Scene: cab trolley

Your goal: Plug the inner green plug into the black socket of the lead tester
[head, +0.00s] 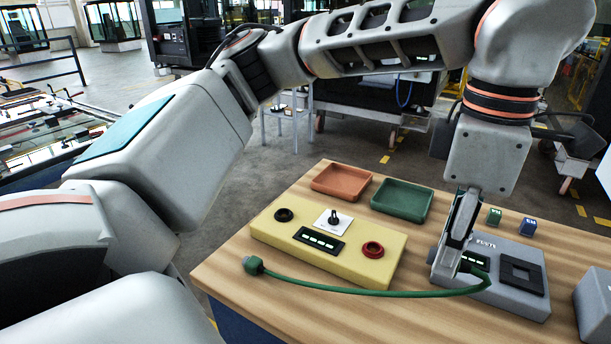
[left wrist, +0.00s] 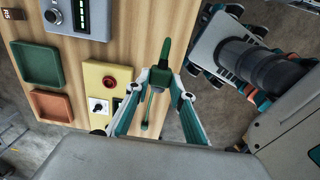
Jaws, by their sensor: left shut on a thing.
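The lead tester (head: 330,238) is a yellow box on the wooden table, with a black socket (head: 284,215) at its left end and a red socket (head: 372,250) at its right end. The black socket looks empty. My left gripper (head: 450,268) is shut on one green plug (left wrist: 166,48), in front of the grey box and right of the tester. A green cable (head: 370,292) runs left from it to the other green plug (head: 253,265), lying by the tester's front left edge. The gripper partly hides the held plug in the head view. My right gripper is out of view.
A grey box (head: 522,280) with a display and dark panel stands behind and beside my left gripper. Orange (head: 342,181) and green (head: 402,201) trays lie behind the tester. Small green (head: 494,216) and blue (head: 528,226) blocks stand at the back right. The table front is mostly clear.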

